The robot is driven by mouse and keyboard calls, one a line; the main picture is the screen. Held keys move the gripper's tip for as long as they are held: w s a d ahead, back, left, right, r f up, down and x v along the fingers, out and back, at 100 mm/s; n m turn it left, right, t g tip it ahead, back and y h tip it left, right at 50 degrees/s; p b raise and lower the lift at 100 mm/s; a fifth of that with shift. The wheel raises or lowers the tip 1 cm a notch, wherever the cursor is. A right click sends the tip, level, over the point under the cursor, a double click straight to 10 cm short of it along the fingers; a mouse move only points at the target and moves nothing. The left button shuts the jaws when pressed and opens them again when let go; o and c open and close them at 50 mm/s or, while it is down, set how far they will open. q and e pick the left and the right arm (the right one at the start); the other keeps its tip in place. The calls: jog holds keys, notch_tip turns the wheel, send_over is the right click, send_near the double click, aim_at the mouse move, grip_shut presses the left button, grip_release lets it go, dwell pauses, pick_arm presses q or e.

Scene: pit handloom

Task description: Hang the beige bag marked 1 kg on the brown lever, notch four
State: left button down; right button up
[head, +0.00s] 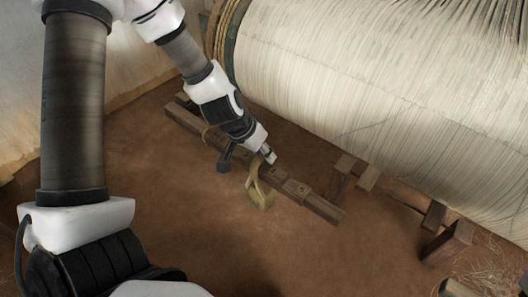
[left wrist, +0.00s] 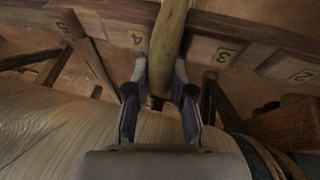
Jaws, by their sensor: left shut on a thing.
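The brown lever (head: 325,207) is a long notched wooden beam running diagonally above the earth floor. In the left wrist view the lever (left wrist: 110,30) shows the numbers 5, 4, 3 and 2. The beige bag (head: 263,197) hangs at the near side of the lever; its mark cannot be read. My left gripper (head: 268,155) is over the lever, shut on the bag's upper part. In the left wrist view my left gripper (left wrist: 159,88) pinches the beige bag (left wrist: 168,40), which crosses the lever between 4 and 3. Whether it rests in a notch is unclear. My right gripper is out of view.
A large roller wound with pale warp threads (head: 350,80) fills the upper right, close behind the lever. A dark blue object (head: 225,160) is beside the lever, left of the bag. Wooden posts (head: 450,240) stand at right. The floor (head: 180,220) in front is clear.

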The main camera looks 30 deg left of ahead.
pick_arm(q)
jog(key=c, duration=0.9)
grip_release()
jog(key=shift+c, duration=0.2)
